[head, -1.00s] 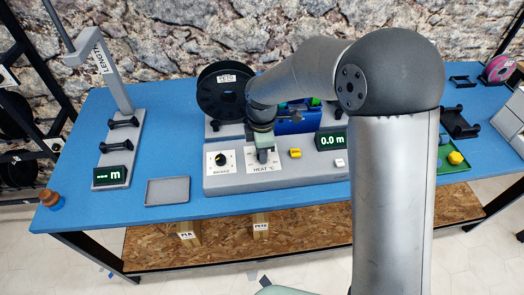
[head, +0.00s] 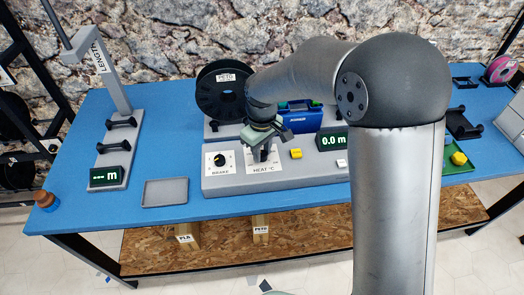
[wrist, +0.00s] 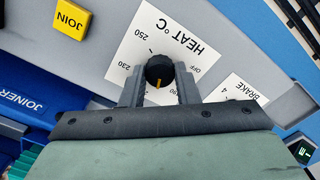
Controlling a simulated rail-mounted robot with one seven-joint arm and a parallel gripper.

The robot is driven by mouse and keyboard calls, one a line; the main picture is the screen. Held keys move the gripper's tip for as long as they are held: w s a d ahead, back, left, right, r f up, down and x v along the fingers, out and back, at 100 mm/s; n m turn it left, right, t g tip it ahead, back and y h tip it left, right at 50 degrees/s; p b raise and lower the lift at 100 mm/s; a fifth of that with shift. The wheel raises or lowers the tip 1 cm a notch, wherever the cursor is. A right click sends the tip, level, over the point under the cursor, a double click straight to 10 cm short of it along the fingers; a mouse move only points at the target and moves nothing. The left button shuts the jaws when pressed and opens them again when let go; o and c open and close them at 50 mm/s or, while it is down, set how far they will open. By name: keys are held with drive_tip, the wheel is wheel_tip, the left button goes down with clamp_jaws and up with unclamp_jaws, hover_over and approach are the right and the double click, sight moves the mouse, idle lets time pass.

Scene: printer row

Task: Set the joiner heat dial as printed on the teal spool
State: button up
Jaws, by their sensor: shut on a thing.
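The black heat dial (wrist: 159,71) sits on a white plate (wrist: 178,28) marked HEAT °C. It shows upside down in the wrist view. My gripper (wrist: 160,85) is shut on the dial, one finger on each side. A yellow pointer mark on the dial points down in that picture, toward the gripper body. Around the dial I read 250, 230 and OFF; other marks are partly hidden by the fingers. In the head view my gripper (head: 262,150) stands over the same plate, hiding the dial. I cannot make out a teal spool or its print.
Left of the heat plate is the brake dial (head: 219,160); right are a yellow JOIN button (head: 295,153) and a 0.0 m display (head: 333,142). A black spool (head: 222,92) labelled PETG stands behind. A grey tray (head: 165,191) lies left. A magenta spool (head: 500,69) is far right.

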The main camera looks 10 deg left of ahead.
sight(262, 153)
drive_tip(key=m, duration=0.4)
drive_tip(key=shift+m+b, duration=0.3)
drive_tip(key=m, duration=0.3)
drive_tip(key=shift+m, duration=0.3)
drive_tip(key=m, duration=0.4)
drive_tip(key=shift+r, duration=0.1)
drive_tip(key=shift+m, duration=1.9)
drive_tip(key=o, duration=1)
wheel_tip(262, 153, up, 17)
drive_tip(key=shift+r+p, duration=0.2)
drive_tip(key=shift+p, duration=0.15)
